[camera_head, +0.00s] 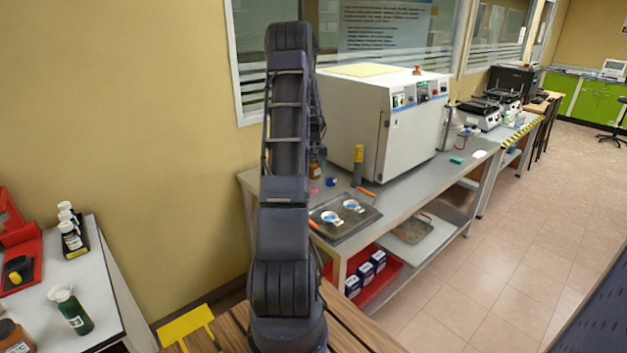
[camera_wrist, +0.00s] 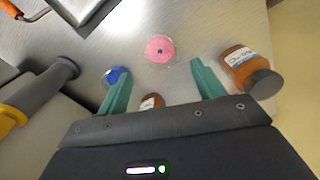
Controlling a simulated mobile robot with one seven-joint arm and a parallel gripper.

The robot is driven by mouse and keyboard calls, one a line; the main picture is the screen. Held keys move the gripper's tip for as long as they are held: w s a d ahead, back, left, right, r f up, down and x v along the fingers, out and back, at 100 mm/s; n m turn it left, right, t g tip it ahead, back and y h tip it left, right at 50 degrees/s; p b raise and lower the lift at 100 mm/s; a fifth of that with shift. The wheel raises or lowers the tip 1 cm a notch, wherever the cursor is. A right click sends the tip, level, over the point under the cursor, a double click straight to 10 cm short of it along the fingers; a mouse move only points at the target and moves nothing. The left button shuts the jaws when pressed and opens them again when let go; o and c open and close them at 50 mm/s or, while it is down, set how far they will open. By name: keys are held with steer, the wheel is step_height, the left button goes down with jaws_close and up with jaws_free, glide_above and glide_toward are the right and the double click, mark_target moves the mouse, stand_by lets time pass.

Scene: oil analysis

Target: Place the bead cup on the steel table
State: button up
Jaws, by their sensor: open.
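A small clear round cup with pink contents (camera_wrist: 160,48) stands on the steel table (camera_wrist: 215,25), just beyond my fingertips in the wrist view. A similar round item with blue contents (camera_wrist: 116,76) sits at its left, by my left finger. I cannot tell which is the bead cup. My gripper (camera_wrist: 160,69) is open, with its green fingers spread and nothing seen between the tips. In the head view the pink item (camera_head: 313,188) and the blue item (camera_head: 331,181) are on the grey table (camera_head: 400,192), right of my arm, which hides my gripper.
A labelled brown bottle (camera_wrist: 238,66) stands right of my right finger; another brown item (camera_wrist: 152,102) is between the finger bases. A large white machine (camera_head: 385,120) and a dark tray (camera_head: 345,217) take up table room.

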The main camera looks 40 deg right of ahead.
steer(key=s+a+r+n+t, duration=0.1)
steer(key=a+r, duration=1.1)
steer(key=a, duration=0.2)
steer(key=s+a+r+n+t, duration=0.1)
steer(key=s+a+r, duration=0.1)
steer(key=a+r, duration=1.1)
steer(key=s+a+r+n+t, duration=0.1)
steer(key=s+a+r, duration=0.1)
steer(key=s+a, duration=0.45)
steer(key=s+a+r, duration=0.2)
steer(key=s+a, duration=0.1)
steer(key=a, duration=0.6)
steer(key=s+a+f+n+t, duration=0.1)
steer(key=s+a, duration=0.7)
steer(key=s, duration=0.5)
steer(key=shift+s+a+f+n+t, duration=0.25)
steer(key=shift+s+a+n+t, duration=0.05)
